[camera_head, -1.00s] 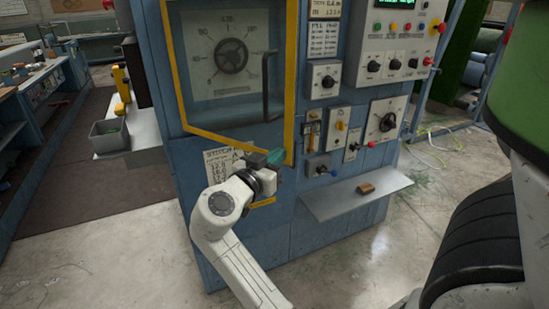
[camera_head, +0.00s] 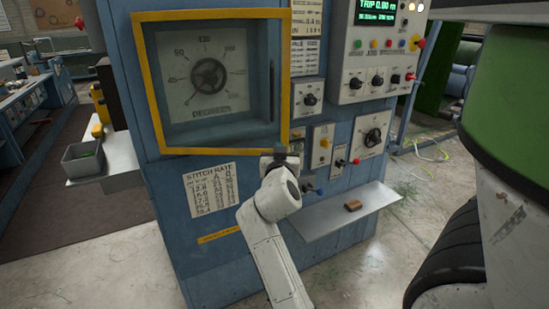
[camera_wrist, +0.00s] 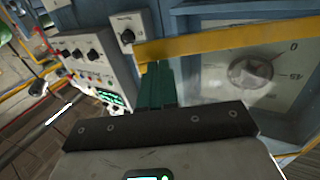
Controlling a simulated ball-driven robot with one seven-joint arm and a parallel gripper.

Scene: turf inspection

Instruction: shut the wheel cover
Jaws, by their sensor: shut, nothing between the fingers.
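The wheel cover (camera_head: 223,151) is a yellow-framed clear door on the blue cabinet, over a dial with a dark handwheel (camera_head: 209,76). Its lower edge is not parallel to the cabinet lines, so its right side seems to stand out a little. A dark upright handle (camera_head: 271,92) is near its right side. My gripper (camera_head: 281,157) is at the cover's lower right corner, its fingers mostly hidden there. In the wrist view, the shut green fingers (camera_wrist: 157,84) are at the yellow frame (camera_wrist: 225,42), apparently touching it; nothing is held. The handwheel (camera_wrist: 250,72) shows beyond the frame.
A control panel (camera_head: 378,84) with knobs is right of the cover, with smaller switch plates (camera_head: 322,146) below. A grey shelf (camera_head: 325,222) carrying a brown block (camera_head: 353,205) juts out at lower right. A grey bin (camera_head: 83,163) is at left.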

